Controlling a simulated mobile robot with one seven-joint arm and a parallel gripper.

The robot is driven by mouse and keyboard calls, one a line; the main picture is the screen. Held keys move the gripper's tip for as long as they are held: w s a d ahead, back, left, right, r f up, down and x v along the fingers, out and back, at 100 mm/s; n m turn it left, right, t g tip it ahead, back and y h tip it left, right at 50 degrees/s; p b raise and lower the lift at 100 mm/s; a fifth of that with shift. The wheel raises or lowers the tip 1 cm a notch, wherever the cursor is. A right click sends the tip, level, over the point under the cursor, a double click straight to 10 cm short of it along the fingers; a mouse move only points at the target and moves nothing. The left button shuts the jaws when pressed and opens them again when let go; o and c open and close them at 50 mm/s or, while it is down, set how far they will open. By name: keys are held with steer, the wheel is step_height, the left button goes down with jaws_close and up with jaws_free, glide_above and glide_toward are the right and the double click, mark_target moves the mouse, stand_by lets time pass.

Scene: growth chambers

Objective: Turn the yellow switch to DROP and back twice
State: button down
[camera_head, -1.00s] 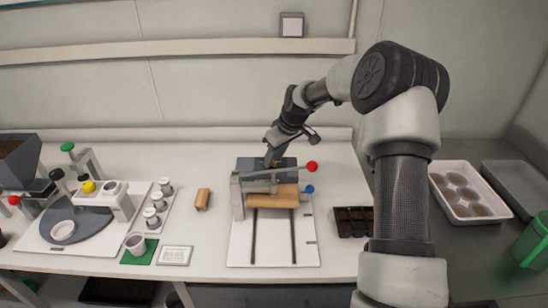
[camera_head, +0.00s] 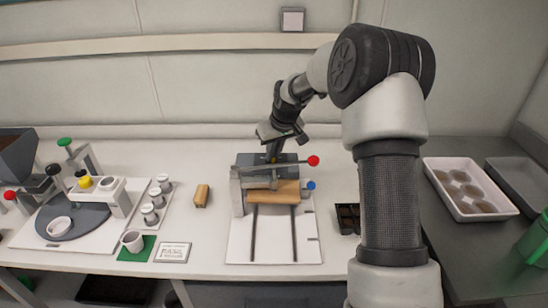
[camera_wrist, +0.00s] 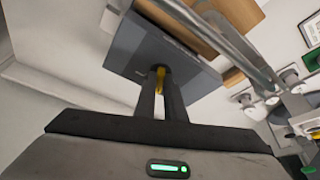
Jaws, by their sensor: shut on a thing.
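The yellow switch (camera_wrist: 160,78) stands on the face of a dark grey box and shows as a yellow strip between my fingers in the wrist view. The grey box (camera_wrist: 135,62) also shows behind the press in the head view (camera_head: 300,168). My gripper (camera_wrist: 162,92) is shut on the yellow switch. In the head view my gripper (camera_head: 271,152) reaches down to the box from above. The fingers hide part of the switch, and the box's lettering is too small to read.
A press with a red-knobbed lever (camera_head: 313,161) and a wooden block (camera_head: 285,192) stands in front of the box. A blue knob (camera_head: 310,185) is at its right. A loose wooden block (camera_head: 202,196) and white jars (camera_head: 155,198) lie left. A dark tray (camera_head: 347,218) is right.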

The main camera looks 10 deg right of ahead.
steer(key=m+b, duration=0.1)
steer(key=m, duration=0.1)
steer(key=m+h, duration=0.1)
steer(key=shift+a+f+m+h+b, duration=0.1)
steer(key=shift+a+m+h+b, duration=0.2)
steer(key=shift+a+m+b, duration=0.1)
steer(key=m, duration=0.1)
steer(key=m+h, duration=0.1)
steer(key=m, duration=0.1)
steer(key=shift+a+m+b, duration=0.25)
steer(key=shift+m+b, duration=0.05)
steer(key=m+h, duration=0.1)
steer(key=m, duration=0.1)
steer(key=m+g, duration=0.1)
steer(key=m, duration=0.1)
steer(key=shift+w+a+r+h+p, duration=0.2)
steer(key=shift+h+p, duration=0.15)
steer(key=shift+h, duration=0.05)
steer(key=shift+w+a+m+g+p, duration=0.1)
steer(key=shift+m+g+p, duration=0.3)
steer(key=shift+m, duration=1)
steer(key=shift+f, duration=0.1)
steer(key=c, duration=1.8)
jaws_free()
steer(key=shift+c, duration=0.2)
